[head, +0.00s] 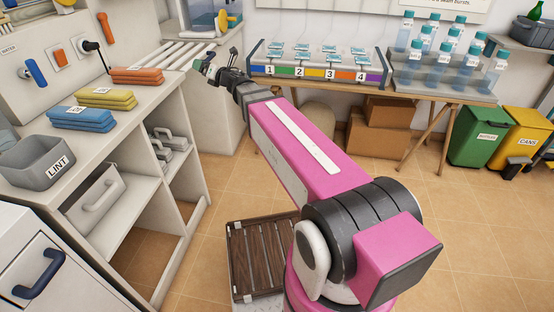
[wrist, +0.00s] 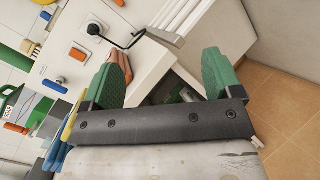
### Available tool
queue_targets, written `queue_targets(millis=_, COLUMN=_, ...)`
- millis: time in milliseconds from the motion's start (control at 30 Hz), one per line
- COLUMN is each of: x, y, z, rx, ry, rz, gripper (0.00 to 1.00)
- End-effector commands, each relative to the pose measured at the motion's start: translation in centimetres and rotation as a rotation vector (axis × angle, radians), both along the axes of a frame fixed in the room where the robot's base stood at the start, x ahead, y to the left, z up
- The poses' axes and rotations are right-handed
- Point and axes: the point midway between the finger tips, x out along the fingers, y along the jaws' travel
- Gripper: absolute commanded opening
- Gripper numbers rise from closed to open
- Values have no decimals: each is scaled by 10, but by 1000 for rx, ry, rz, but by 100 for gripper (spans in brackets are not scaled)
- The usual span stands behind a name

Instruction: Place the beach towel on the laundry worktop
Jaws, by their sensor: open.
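The laundry worktop (head: 146,96) is the pale counter at the left. Three folded towel stacks lie on it in a row: blue (head: 80,118), yellow (head: 104,97) and orange (head: 138,75). Each has a small label too small to read, so I cannot tell whether any is the beach towel. My gripper (head: 212,66) is open, near the worktop's far right end beside the white slatted rack. In the wrist view its green fingers (wrist: 160,75) stand wide apart with nothing held between them. The orange stack (wrist: 120,64) shows beside the left finger, partly hidden by it.
A grey LINT bin (head: 38,158) stands at the worktop's near end. The white slatted rack (head: 180,54) adjoins its far end. Open shelves below hold grey objects. A wooden table (head: 420,92) with a numbered organiser and bottles stands at the back.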

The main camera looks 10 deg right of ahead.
Motion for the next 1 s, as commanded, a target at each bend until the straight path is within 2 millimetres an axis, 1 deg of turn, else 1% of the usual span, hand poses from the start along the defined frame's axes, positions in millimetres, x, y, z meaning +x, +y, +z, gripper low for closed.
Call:
queue_targets(millis=33, x=3, y=-24, z=-12, rx=95, ry=87, rz=-93, gripper=85)
queue_targets(millis=67, x=6, y=-38, z=-19, rx=160, ry=143, rz=-153, gripper=85)
queue_targets(millis=133, x=9, y=-72, z=-40, rx=320, ry=279, rz=-296, gripper=85)
queue_targets(millis=167, x=9, y=-88, z=-51, rx=393, ry=338, rz=-361, gripper=85)
queue_targets(millis=200, x=7, y=-109, z=-66, rx=493, ry=416, rz=-449, gripper=85)
queue_targets(millis=267, x=0, y=-137, z=-92, rx=644, ry=533, rz=-582, gripper=85)
queue_targets(millis=300, x=-6, y=-156, z=-109, rx=745, ry=608, rz=-671, gripper=85)
queue_targets(millis=367, x=-20, y=-181, z=-138, rx=896, ry=718, rz=-809, gripper=85)
queue_targets(millis=400, x=-32, y=-195, z=-157, rx=996, ry=788, rz=-903, gripper=85)
queue_targets(millis=467, x=-54, y=-214, z=-186, rx=1144, ry=891, rz=-1048, gripper=85)
queue_targets(millis=500, x=-70, y=-224, z=-204, rx=1240, ry=956, rz=-1146, gripper=85)
queue_targets(millis=567, x=-97, y=-236, z=-231, rx=1380, ry=1050, rz=-1300, gripper=85)
queue_targets(millis=600, x=-117, y=-242, z=-247, rx=1468, ry=1107, rz=-1405, gripper=85)
queue_targets(millis=667, x=-146, y=-246, z=-268, rx=1585, ry=1186, rz=-1561, gripper=85)
queue_targets(millis=700, x=-164, y=-246, z=-279, rx=1652, ry=1231, rz=-1660, gripper=85)
queue_targets(millis=800, x=-204, y=-244, z=-299, rx=1778, ry=1319, rz=-1881, gripper=85)
queue_targets(millis=833, x=-213, y=-242, z=-302, rx=1804, ry=1338, rz=-1937, gripper=85)
queue_targets(millis=900, x=-231, y=-239, z=-308, rx=1846, ry=1371, rz=-2043, gripper=85)
queue_targets(millis=967, x=-240, y=-237, z=-311, rx=1869, ry=1388, rz=-2103, gripper=85)
queue_targets(millis=1000, x=-244, y=-236, z=-311, rx=-1850, ry=-1377, rz=2100, gripper=85)
